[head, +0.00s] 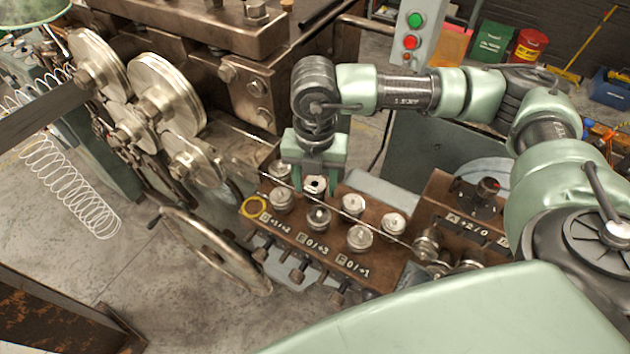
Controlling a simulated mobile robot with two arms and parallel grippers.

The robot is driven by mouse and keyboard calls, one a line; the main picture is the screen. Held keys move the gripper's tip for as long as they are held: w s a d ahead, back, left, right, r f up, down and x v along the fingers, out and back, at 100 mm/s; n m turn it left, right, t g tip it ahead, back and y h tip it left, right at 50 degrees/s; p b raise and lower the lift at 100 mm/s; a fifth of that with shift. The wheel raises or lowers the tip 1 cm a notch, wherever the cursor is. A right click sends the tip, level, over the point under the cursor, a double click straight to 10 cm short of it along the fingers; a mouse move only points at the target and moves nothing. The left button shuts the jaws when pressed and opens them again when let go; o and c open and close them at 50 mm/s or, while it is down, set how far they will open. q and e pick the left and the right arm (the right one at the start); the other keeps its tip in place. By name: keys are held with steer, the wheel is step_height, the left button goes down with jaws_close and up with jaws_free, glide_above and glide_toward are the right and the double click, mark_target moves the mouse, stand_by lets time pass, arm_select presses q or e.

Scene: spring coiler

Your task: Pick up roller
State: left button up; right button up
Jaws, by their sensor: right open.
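Several short silvery metal rollers sit on top of a brown rusty block (330,252) with white painted labels. One roller (315,184) is directly below my right gripper (314,180), between or just under its two green fingers. My right gripper is open and points down; whether its fingers touch the roller I cannot tell. Other rollers stand at the left (281,199), the front middle (318,217), the right (353,205), the front right (359,237) and the far right (393,224). The roller behind the left finger (279,169) is partly hidden. My left gripper is not in view.
A thin wire crosses diagonally over the block towards more rollers (427,244). A second labelled block (455,200) stands at the right.

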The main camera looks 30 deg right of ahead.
steer(key=shift+f, duration=0.3)
jaws_close()
arm_select(q)
steer(key=shift+w+d+r, duration=0.1)
steer(key=shift+w+d, duration=0.1)
steer(key=shift+d, duration=0.1)
arm_select(e)
steer(key=shift+r, duration=0.1)
